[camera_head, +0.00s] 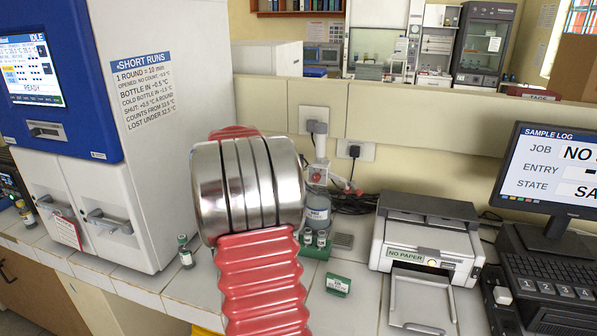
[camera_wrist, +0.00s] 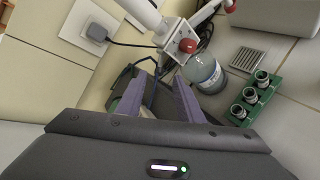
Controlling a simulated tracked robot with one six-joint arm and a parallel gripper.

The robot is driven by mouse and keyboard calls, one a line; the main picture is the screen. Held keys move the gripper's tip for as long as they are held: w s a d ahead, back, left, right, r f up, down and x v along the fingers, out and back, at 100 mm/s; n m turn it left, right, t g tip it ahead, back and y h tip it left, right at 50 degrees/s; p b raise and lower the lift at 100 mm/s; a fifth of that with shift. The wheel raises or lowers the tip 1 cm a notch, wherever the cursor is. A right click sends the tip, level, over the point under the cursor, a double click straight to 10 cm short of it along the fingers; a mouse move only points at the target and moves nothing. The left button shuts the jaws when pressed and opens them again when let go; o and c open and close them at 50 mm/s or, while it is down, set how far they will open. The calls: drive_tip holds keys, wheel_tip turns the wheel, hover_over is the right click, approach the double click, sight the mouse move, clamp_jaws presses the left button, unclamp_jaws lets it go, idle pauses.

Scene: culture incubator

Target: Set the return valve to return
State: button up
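A white fitting with a round red knob (camera_head: 316,177) stands by the back wall above a clear bottle (camera_head: 317,212). I cannot tell for certain that this is the return valve, and its setting is not readable. In the wrist view the red knob (camera_wrist: 188,46) and the bottle (camera_wrist: 205,75) lie just beyond my right fingertip. My gripper (camera_wrist: 160,78) is open, its two purple-grey fingers apart, with no held object visible between them. In the head view my red and silver arm hides the gripper.
A green rack (camera_wrist: 253,97) with three vials stands right of the bottle, near a drain grate (camera_wrist: 249,60).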

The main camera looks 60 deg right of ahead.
drive_tip(key=x, duration=0.7)
drive_tip(key=shift+d, duration=0.3)
drive_tip(key=shift+f, duration=0.15)
drive_tip(key=shift+c, duration=0.3)
clamp_jaws()
